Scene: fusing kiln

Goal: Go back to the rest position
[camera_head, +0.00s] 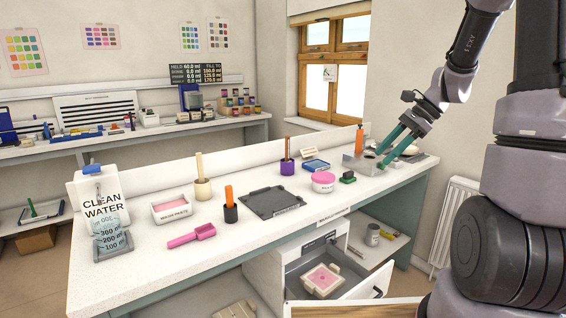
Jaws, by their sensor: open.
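My gripper (385,149) is at the right end of the white bench, with its two green fingers spread apart and pointing down to the left. Nothing shows between the fingers. The fingertips appear above or beside a small grey metal box (357,163); I cannot tell whether they touch it. My arm reaches in from the upper right, and its wrist is above the bench's right end.
The bench (150,272) holds a clean water jug (108,225), a pink scoop (190,237), a dark tray (268,203) and a pink-lidded tub (323,182). Below, an open drawer (345,290) juts out with a pink-and-cream piece inside. A radiator (455,225) stands right.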

